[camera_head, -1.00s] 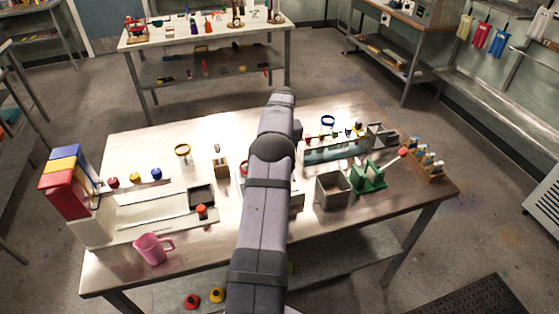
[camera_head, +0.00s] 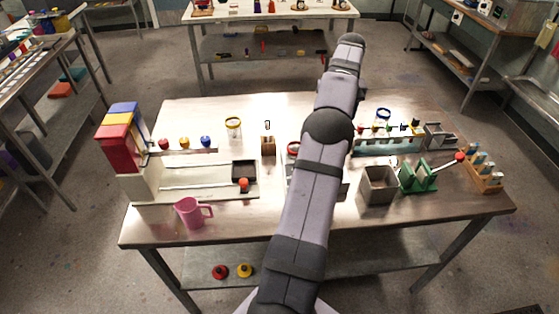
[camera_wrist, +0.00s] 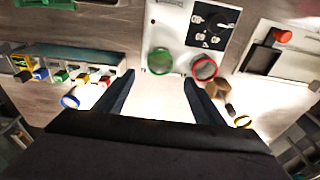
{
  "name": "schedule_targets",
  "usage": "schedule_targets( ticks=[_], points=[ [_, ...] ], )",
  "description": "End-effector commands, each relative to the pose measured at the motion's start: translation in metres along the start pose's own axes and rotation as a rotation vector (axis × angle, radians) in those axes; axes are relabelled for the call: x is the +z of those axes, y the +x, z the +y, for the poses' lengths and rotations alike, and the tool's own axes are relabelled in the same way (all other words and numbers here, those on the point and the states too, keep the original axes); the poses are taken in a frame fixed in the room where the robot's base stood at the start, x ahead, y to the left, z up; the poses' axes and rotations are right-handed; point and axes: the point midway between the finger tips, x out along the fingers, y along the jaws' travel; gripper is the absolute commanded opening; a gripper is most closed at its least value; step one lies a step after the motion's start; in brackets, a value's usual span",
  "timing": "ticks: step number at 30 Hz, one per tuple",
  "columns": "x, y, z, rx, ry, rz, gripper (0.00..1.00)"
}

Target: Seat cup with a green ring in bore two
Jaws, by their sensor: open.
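The green-ringed cup (camera_wrist: 160,62) is a clear cup at the edge of a white panel (camera_wrist: 170,30) in the wrist view. A red-ringed cup (camera_wrist: 205,68) is beside it, to its right. My gripper (camera_wrist: 159,80) is open and empty, its two dark fingers spread below the cups in the picture, with the green ring between their lines. In the head view my arm covers the green-ringed cup and most of the panel; the red-ringed cup (camera_head: 293,148) shows at the arm's left edge. I cannot make out which bore is two.
A blue-ringed cup (camera_wrist: 70,100) and a yellow-ringed cup (camera_wrist: 243,121) stand apart on the table. In the head view, a pink jug (camera_head: 190,213), a grey bin (camera_head: 378,187), a green stand (camera_head: 418,178) and a wooden block (camera_head: 268,146) stand around.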

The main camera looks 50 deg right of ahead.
Motion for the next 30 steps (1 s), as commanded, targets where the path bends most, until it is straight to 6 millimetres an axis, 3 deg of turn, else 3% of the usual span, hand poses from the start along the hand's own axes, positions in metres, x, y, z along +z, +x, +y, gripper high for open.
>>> schedule_targets(
  ticks=[4, 8, 13, 16, 20, 24, 30],
  points=[
    [-0.002, -0.001, -0.014, -0.004, -0.016, -0.003, 0.63],
    [-0.004, -0.003, -0.053, -0.012, -0.057, -0.01, 0.63],
    [0.007, -0.006, -0.141, -0.029, -0.153, -0.029, 0.63],
    [0.028, -0.009, -0.201, -0.039, -0.224, -0.042, 0.63],
    [0.07, -0.011, -0.269, -0.048, -0.314, -0.061, 0.63],
    [0.132, -0.011, -0.329, -0.056, -0.416, -0.079, 0.63],
    [0.238, -0.008, -0.38, -0.062, -0.56, -0.104, 0.63]
  ],
)
